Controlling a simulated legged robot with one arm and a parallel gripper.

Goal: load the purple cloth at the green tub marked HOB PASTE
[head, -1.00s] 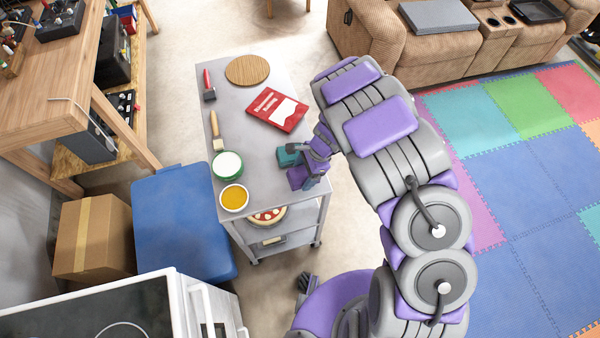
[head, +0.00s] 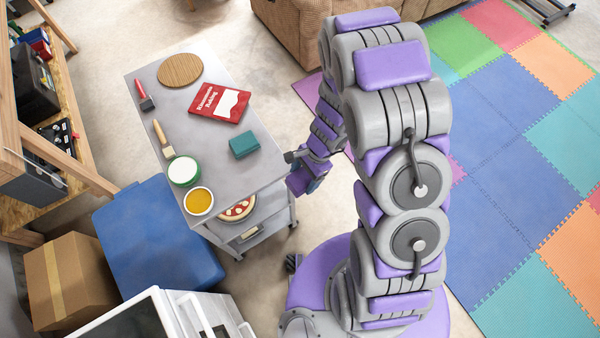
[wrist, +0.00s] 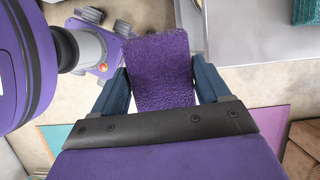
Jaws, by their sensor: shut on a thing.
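The purple cloth (wrist: 160,70) is a textured rectangle between my gripper's dark blue fingers in the wrist view. My gripper (head: 300,175) is shut on it, off the right edge of the grey trolley (head: 215,130) in the head view. I cannot pick the cloth out there. A green round tub with white contents (head: 184,170) stands open on the trolley's left side, apart from my gripper; its marking is not readable. A teal block (head: 244,145) lies between the tub and my gripper, and its edge shows in the wrist view (wrist: 306,11).
A jar of yellow-orange contents (head: 199,201) stands beside the tub. A brush (head: 163,138), scraper (head: 144,96), round wooden board (head: 180,70) and red book (head: 219,102) lie on the trolley. The top's middle is clear.

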